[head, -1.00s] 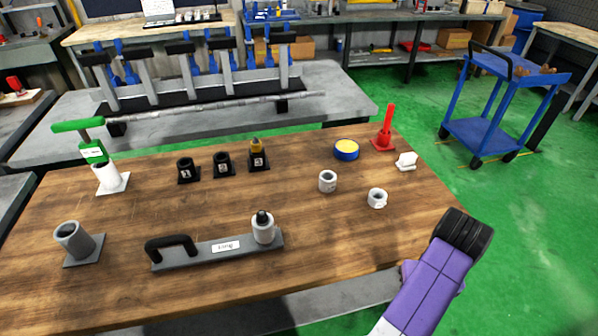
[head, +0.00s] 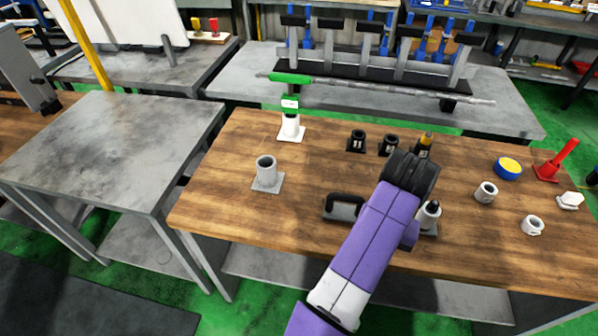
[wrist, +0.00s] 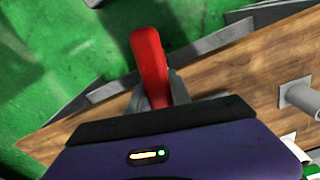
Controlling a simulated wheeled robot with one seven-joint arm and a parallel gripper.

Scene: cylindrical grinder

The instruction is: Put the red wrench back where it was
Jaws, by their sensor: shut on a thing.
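The red wrench (wrist: 150,62) shows in the wrist view as a smooth red handle. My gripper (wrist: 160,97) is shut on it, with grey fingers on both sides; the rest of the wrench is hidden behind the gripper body. In the head view my black and purple wrist is over the front middle of the table and hides the fingers and the wrench. An empty grey tube holder on a square plate (head: 266,174) stands on the left of the table. A white holder (head: 291,127) behind it carries a green-handled tool (head: 290,80).
A red holder with an upright red rod (head: 557,160) stands at the far right of the wooden table (head: 230,200). Small black holders (head: 357,141) stand at the back. My arm partly covers a black-handled grey plate (head: 343,206). A grey table (head: 110,140) is at the left.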

